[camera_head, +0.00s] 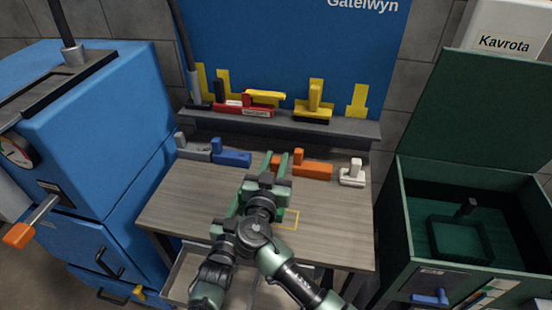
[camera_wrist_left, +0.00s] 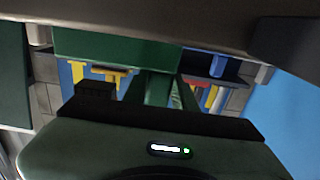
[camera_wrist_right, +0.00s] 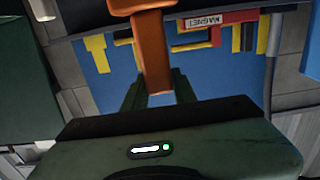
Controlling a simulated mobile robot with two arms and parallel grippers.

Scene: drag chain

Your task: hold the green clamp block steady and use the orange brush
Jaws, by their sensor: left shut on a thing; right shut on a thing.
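The orange brush (camera_head: 316,170) is at the back middle of the wooden table in the head view, partly behind my right gripper (camera_head: 277,161). In the right wrist view its orange handle (camera_wrist_right: 153,50) stands between the fingers of my right gripper, which is shut on it. The green clamp block (camera_wrist_left: 112,46) shows large in the left wrist view, at the fingers of my left gripper (camera_wrist_left: 163,88), which is shut on it. In the head view my right arm hides most of the left gripper and of the block.
A grey block (camera_head: 192,149), a blue block (camera_head: 232,158) and a white block (camera_head: 352,175) stand along the table's back. A shelf (camera_head: 345,129) above holds red, yellow and black tools. A blue machine (camera_head: 100,130) stands left, an open green chest (camera_head: 408,235) right.

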